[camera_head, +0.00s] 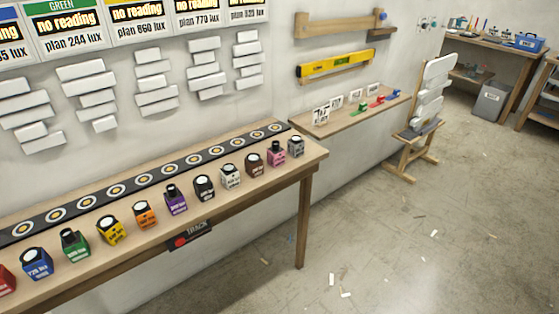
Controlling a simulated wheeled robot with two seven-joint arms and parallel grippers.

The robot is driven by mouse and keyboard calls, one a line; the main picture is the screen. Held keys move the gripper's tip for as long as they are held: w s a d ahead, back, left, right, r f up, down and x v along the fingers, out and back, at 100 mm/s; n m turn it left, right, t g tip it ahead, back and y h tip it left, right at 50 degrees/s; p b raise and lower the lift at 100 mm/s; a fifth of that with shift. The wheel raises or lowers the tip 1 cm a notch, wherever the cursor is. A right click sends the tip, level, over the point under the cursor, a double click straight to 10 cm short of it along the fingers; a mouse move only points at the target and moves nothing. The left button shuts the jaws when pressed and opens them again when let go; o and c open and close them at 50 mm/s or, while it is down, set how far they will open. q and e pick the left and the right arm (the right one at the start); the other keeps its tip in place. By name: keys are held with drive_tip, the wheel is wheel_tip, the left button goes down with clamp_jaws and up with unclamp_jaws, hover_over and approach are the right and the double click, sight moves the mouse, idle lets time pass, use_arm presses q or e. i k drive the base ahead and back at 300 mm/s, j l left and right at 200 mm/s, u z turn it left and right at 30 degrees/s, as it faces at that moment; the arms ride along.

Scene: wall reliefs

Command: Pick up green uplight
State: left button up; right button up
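The green uplight (74,244) is a small green box with a dark top and a printed label. It stands upright on the wooden table (316,154), in the row of coloured uplights in front of the black track. The blue uplight (37,262) is to its left and the yellow uplight (109,229) to its right, each apart from it. Neither of my grippers shows in the head view.
A black track strip (134,184) with several ringed spots runs along the table's back. White wall reliefs (156,83) hang above it under reading signs. A small shelf (350,115) and an easel (424,120) stand farther right. The floor (390,240) is mostly open.

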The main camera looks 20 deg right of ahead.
sight(75, 246)
drive_tip(key=i+j+u, duration=0.15)
drive_tip(key=u, duration=0.2)
drive_tip(key=i+j+u, duration=0.1)
drive_tip(key=u, duration=0.2)
drive_tip(key=i+u, duration=0.2)
drive_tip(key=u, duration=0.15)
